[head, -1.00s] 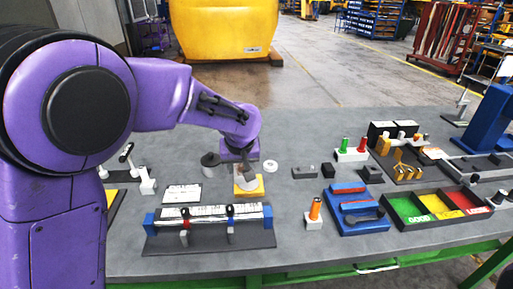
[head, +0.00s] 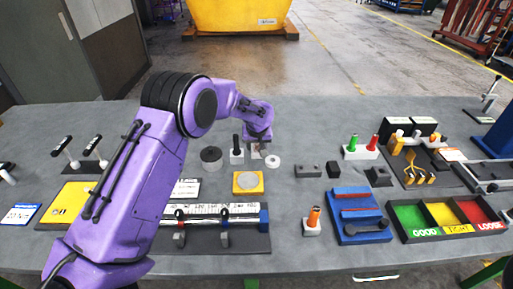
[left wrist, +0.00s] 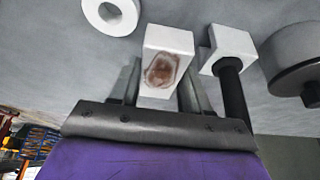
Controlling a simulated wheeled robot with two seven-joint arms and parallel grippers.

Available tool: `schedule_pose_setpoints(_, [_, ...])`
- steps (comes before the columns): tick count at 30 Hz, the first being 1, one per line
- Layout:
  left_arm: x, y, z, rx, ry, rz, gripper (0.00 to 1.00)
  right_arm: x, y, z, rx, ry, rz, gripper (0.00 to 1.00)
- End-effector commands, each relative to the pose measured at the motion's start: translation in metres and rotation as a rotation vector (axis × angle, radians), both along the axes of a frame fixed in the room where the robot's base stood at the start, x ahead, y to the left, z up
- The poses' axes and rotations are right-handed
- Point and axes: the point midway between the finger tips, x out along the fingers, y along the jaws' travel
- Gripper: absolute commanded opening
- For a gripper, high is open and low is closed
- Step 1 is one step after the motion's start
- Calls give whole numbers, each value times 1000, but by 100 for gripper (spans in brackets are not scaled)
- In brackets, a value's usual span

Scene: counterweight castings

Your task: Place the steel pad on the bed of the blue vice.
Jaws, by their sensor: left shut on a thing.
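My left gripper (head: 257,145) is shut on a small light-grey block, which shows a brown, rust-like patch in the left wrist view (left wrist: 165,58). I take it to be the steel pad, though its metal is not certain. Whether it touches the table is unclear. The blue vice looks to be the blue fixture (head: 345,235) right of centre, with red-topped bars across it and a dark handle. The gripper is behind and left of this fixture, well apart from it. My right gripper is not in view.
A white ring (head: 272,161), a black-handled white block (head: 237,158) and a dark cylinder (head: 211,158) stand near the gripper. A yellow plate with a round grey disc (head: 248,182) lies in front. An orange-handled holder (head: 312,222) is left of the fixture; a three-colour tray (head: 408,239) is right.

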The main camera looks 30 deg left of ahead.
Motion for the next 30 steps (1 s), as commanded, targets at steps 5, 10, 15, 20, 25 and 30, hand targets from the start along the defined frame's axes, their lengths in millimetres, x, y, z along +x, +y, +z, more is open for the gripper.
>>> schedule_pose_setpoints(5, [5,4,-16,1,2,1,0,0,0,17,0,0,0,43])
schedule_pose_setpoints(10, [7,4,-36,1,-3,1,0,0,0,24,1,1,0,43])
schedule_pose_setpoints(15, [7,4,-37,2,-4,1,0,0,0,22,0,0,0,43])
schedule_pose_setpoints(20, [6,4,-40,1,-1,1,57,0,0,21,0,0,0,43])
schedule_pose_setpoints(25, [6,4,-39,1,-1,1,57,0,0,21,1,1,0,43])
schedule_pose_setpoints(30, [3,1,-27,1,-3,0,57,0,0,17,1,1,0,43])
